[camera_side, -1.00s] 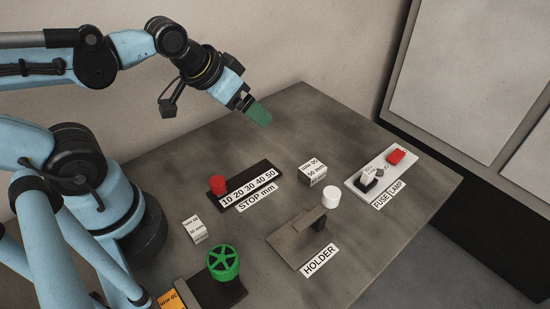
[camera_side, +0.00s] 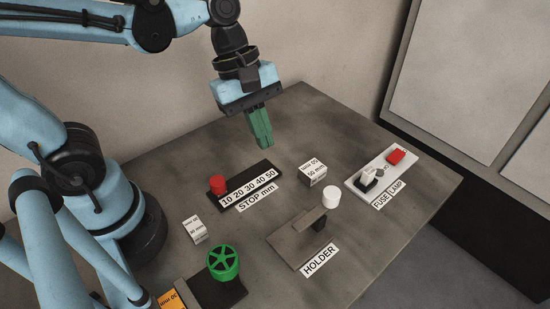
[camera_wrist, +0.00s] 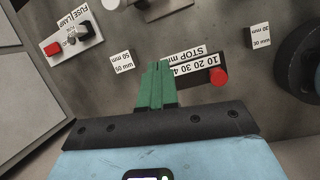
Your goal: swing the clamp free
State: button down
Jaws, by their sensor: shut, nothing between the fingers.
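The clamp is a brown bar (camera_side: 309,219) with a white knob (camera_side: 331,195) at its far right end. It lies across a dark block on a brown base plate (camera_side: 286,241) labelled HOLDER. In the wrist view the holder is cut off at the top edge, where the white knob (camera_wrist: 110,4) shows partly. My gripper (camera_side: 264,143) has green fingers, shut and empty, pointing down. It is above the table behind the STOP strip, well apart from the clamp. The green fingers also show in the wrist view (camera_wrist: 158,68).
A black STOP mm strip (camera_side: 262,170) with a red knob (camera_side: 217,184) lies between my gripper and the holder. A 50 mm block (camera_side: 312,173), a FUSE/LAMP panel (camera_side: 359,186), another small block (camera_side: 195,230) and a green handwheel (camera_side: 223,262) stand around. Bare table lies behind the strip.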

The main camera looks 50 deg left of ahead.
aim_at(317, 209)
jog(key=shift+s+d+r+n+g+h, duration=0.15)
jog(key=shift+d+n+g, duration=0.15)
jog(key=shift+n, duration=0.25)
jog(key=shift+s+d+n+g+h, duration=0.1)
jog(key=shift+d+n+g+h, duration=0.15)
jog(key=shift+n, duration=0.3)
jog(key=x, duration=1)
jog(key=shift+w, duration=0.1)
jog(key=shift+d, duration=1.95)
